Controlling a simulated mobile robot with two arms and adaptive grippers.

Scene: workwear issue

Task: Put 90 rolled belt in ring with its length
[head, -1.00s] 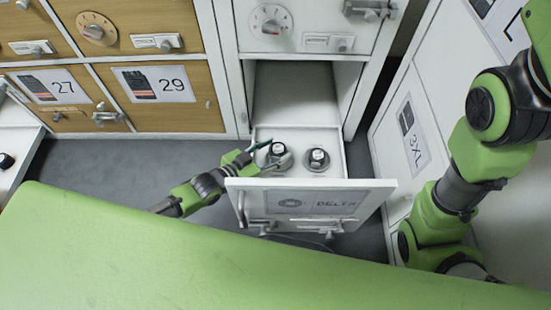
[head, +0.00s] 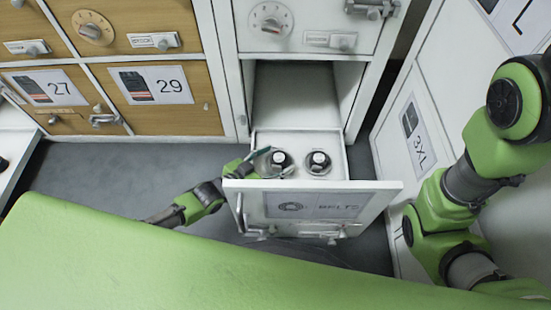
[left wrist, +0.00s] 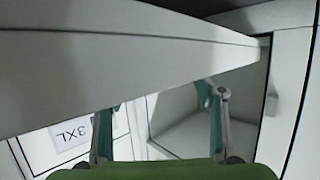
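The open drawer (head: 336,183), labelled as belts, holds two round dark rolls with pale tops. The left roll (head: 280,158) and the right roll (head: 318,161) stand side by side; I cannot read a length on either or tell rolled belt from ring. My left gripper (head: 272,163) reaches over the drawer's left side, beside the left roll. In the left wrist view its two fingers (left wrist: 160,125) are spread apart with nothing between them, and a pale panel (left wrist: 110,60) crosses close above. My right gripper is out of view.
A white cabinet marked 3XL (head: 416,138) is close on the right. A green surface (head: 140,265) fills the foreground. Grey floor (head: 120,175) is clear left of the drawer.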

